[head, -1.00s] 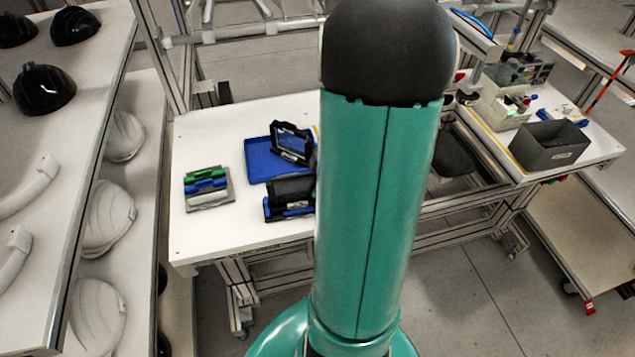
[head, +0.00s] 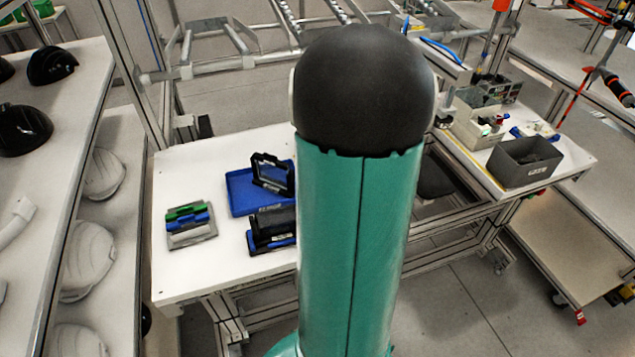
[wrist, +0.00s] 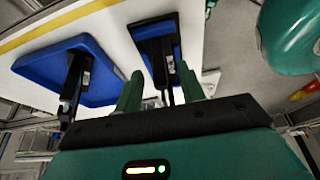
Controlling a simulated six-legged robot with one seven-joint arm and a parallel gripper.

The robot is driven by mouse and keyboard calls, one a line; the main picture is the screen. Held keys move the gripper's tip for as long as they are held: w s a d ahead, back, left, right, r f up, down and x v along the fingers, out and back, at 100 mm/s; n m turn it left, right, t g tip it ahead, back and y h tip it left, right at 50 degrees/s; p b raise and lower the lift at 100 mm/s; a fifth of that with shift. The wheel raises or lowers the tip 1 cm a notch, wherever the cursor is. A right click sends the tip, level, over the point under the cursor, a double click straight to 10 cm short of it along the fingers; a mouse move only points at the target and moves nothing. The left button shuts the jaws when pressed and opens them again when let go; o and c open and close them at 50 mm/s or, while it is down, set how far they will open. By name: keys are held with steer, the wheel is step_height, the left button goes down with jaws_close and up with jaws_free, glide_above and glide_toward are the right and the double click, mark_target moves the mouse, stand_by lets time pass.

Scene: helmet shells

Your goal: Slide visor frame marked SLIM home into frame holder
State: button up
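A black visor frame (head: 272,174) stands upright on a blue tray (head: 237,203) in the head view; its marking is too small to read. It also shows in the wrist view (wrist: 72,88). A black and blue block-like fixture (head: 268,228), which looks like the frame holder, sits just in front of the tray, partly behind my arm. In the wrist view the fixture (wrist: 150,28) lies ahead of my gripper (wrist: 160,90). The two green fingers are apart, with no held object clearly visible between them. The head view hides my gripper behind my arm.
A grey plate (head: 206,232) with green, blue and white pieces lies on the left of the white table (head: 190,280). A shelf with helmet shells (head: 85,262) stands further left. A grey bin (head: 524,163) is on the right bench. The table's front left is clear.

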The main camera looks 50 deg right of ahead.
steer(key=v, duration=0.9)
steer(key=shift+r, duration=0.35)
